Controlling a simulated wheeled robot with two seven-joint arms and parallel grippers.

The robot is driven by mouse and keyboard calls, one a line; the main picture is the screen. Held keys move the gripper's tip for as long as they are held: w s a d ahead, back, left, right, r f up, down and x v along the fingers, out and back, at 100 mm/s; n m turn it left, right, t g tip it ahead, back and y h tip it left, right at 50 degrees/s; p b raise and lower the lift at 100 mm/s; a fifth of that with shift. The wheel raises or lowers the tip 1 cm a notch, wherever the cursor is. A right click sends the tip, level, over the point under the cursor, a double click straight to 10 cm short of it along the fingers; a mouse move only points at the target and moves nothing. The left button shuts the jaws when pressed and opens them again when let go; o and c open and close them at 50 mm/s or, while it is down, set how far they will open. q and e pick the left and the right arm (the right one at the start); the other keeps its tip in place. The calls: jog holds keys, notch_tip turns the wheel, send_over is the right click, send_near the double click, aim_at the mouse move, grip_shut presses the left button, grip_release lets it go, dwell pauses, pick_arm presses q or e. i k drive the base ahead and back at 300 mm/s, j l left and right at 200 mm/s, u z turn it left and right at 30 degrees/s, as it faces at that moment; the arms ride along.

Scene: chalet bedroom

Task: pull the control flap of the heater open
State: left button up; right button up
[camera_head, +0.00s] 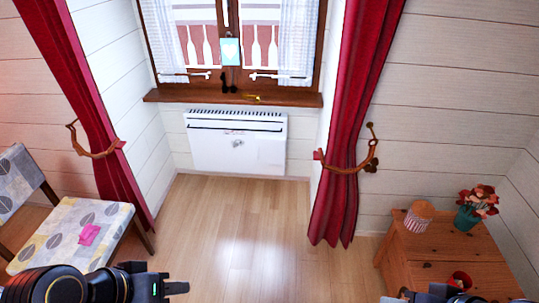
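The heater (265,150) is a white flat panel on the wall below the window. It has a dark grille along its top edge and a small grey mark near the middle of its front. I cannot make out the control flap or its state at this distance. My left gripper (164,284) is at the bottom left, well short of the heater and touching nothing visible. My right gripper (408,296) only just shows at the bottom edge, in front of the wooden cabinet. I cannot tell whether either gripper is open or shut.
The wooden floor (240,215) before the heater is clear. Red curtains (335,205) hang on both sides. A patterned chair (60,225) with a pink item stands left. A wooden cabinet (415,250) with a flower vase (467,218) and a striped cup (417,218) stands right.

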aim_at(271, 150)
jog(key=i+j+u, duration=0.1)
jog(key=i+j, duration=0.3)
jog(key=i+j+u, duration=0.1)
jog(key=i+j, duration=0.25)
jog(key=i, duration=0.2)
jog(key=i+j, duration=0.3)
jog(key=i, duration=0.2)
jog(key=i+j+u, duration=0.15)
jog(key=i+j, duration=0.2)
jog(key=i, duration=0.15)
jog(key=i+j+u, duration=0.1)
jog(key=i+j, duration=0.15)
jog(key=i, duration=0.25)
